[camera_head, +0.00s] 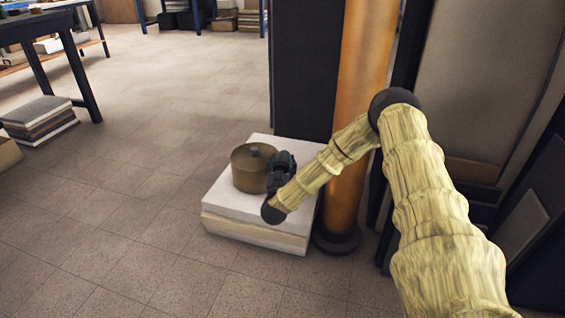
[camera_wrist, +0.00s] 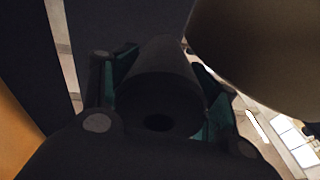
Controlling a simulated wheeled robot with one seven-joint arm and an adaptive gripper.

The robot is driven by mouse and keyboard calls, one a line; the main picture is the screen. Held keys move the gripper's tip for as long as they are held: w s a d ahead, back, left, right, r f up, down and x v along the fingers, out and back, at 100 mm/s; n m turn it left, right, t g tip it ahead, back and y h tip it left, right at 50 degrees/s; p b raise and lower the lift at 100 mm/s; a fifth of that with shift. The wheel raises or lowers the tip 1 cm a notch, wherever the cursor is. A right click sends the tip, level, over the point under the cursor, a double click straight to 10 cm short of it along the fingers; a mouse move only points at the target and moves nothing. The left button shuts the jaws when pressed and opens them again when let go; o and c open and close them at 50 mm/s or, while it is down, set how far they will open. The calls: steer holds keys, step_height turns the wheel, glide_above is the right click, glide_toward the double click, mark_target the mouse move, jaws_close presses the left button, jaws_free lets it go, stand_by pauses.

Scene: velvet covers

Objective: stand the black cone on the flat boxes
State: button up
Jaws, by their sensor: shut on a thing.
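The black cone (camera_wrist: 155,85) is between my fingers in the wrist view, its wider end with a dark hole towards the camera. My gripper (camera_head: 284,170) is shut on it, just above or at the top of the flat boxes (camera_head: 223,206), at their right part. In the head view I cannot make out the cone apart from my dark gripper. Whether its base touches the boxes is hidden. The flat boxes are a low, pale stack on the floor.
A round olive-brown pot (camera_head: 248,174) stands on the boxes, close left of my gripper; it fills the upper right of the wrist view. An orange column (camera_head: 357,90) and a dark panel (camera_head: 304,70) rise behind.

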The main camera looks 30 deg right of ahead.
steer(key=shift+f, duration=0.15)
steer(key=o, duration=1.2)
